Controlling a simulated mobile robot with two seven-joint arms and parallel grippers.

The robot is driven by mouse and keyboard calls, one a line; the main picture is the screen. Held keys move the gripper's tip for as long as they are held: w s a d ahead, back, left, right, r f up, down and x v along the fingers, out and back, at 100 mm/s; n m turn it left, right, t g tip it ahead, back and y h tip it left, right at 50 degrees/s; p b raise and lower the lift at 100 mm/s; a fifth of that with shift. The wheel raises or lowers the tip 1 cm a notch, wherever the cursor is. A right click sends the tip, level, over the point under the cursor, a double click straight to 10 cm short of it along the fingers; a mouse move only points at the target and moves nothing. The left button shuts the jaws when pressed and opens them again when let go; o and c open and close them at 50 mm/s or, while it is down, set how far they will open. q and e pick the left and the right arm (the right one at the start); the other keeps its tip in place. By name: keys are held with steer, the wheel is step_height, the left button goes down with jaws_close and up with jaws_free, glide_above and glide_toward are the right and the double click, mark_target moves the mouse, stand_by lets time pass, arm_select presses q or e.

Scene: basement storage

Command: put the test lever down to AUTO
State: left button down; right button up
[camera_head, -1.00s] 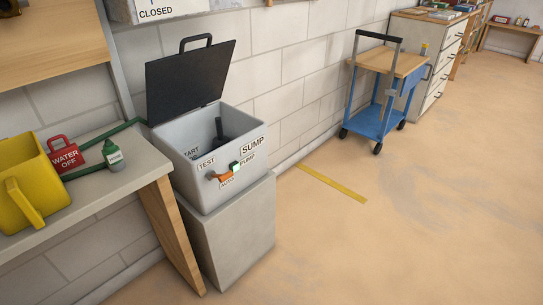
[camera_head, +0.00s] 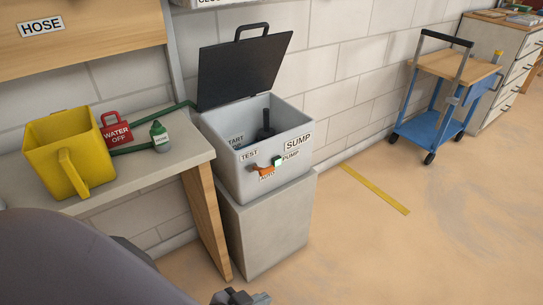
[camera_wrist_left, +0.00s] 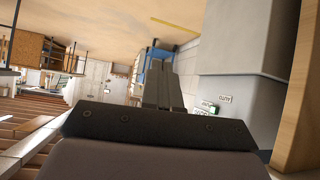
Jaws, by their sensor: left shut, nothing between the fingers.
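The grey sump box (camera_head: 227,168) stands open on a pedestal, its dark lid raised. On its front is a small orange test lever (camera_head: 264,171), lying nearly level between the TEST label (camera_head: 249,155) and the AUTO label (camera_head: 267,177), which it partly covers. A green and white piece (camera_head: 277,162) sits at its right, by the PUMP label (camera_head: 291,155). My left gripper (camera_head: 240,298) is low at the bottom edge, below and apart from the lever. In the left wrist view its fingers (camera_wrist_left: 163,80) are shut and empty. My right gripper is not in view.
The pedestal (camera_head: 268,226) stands beside the bench leg. A blue trolley (camera_head: 432,130) is at the right. The floor in front is clear.

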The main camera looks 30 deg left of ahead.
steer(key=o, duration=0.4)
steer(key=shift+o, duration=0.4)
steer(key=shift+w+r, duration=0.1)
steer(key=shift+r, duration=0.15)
arm_select(q)
steer(key=w+r+m+g+h+p, duration=0.2)
steer(key=w+r+m+g+p, duration=0.35)
steer(key=w, duration=0.85)
steer(key=w+a+r+n+g+y+p, duration=0.1)
steer(key=w+a+r+p, duration=0.3)
steer(key=a+r, duration=0.5)
steer(key=w+a+r+n+g+y+p, duration=0.1)
steer(key=w+a+r+n+p, duration=0.1)
steer(key=a+r, duration=0.8)
step_height(320, 180, up, 5)
steer(key=w+p, duration=0.1)
steer(key=w, duration=0.1)
steer(key=shift+w+r+p, duration=0.2)
steer(key=shift+w+p, duration=0.1)
steer(key=shift+p, duration=0.05)
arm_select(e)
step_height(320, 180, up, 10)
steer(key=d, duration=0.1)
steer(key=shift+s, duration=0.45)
arm_select(q)
steer(key=shift+d, duration=0.1)
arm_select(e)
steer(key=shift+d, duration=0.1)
